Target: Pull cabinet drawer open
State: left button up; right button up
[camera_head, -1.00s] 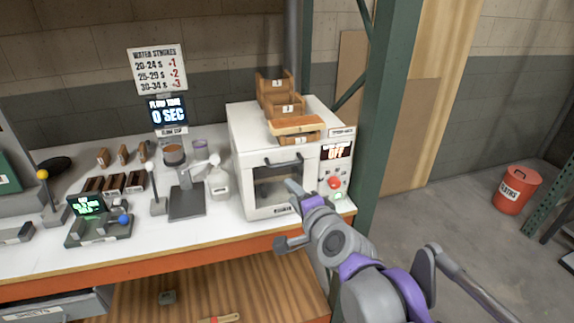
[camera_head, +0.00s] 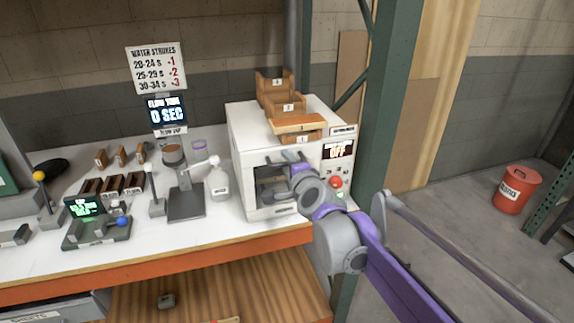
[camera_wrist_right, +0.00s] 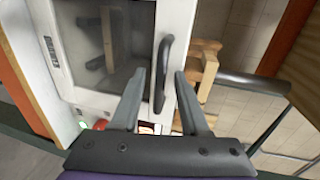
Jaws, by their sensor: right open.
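The white cabinet (camera_head: 243,165) stands on the bench with a dark window in its front panel (camera_head: 262,200). Its handle runs across the top of that panel and is largely hidden behind my right gripper in the head view. My right gripper (camera_head: 284,172) is open at the cabinet front. In the right wrist view the dark handle (camera_wrist_right: 163,72) lies between the two open fingers of the right gripper (camera_wrist_right: 159,78), with a gap seen on each side; I cannot tell how deep it sits. My left gripper is not in view.
Wooden bins (camera_head: 284,104) are stacked on the cabinet top. A control panel reading OFF (camera_head: 338,150) with a red button (camera_head: 336,182) is beside the front. A green post (camera_head: 385,110) rises at the right.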

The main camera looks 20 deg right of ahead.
jog(key=shift+w, duration=0.25)
grip_shut()
dwell(1.4)
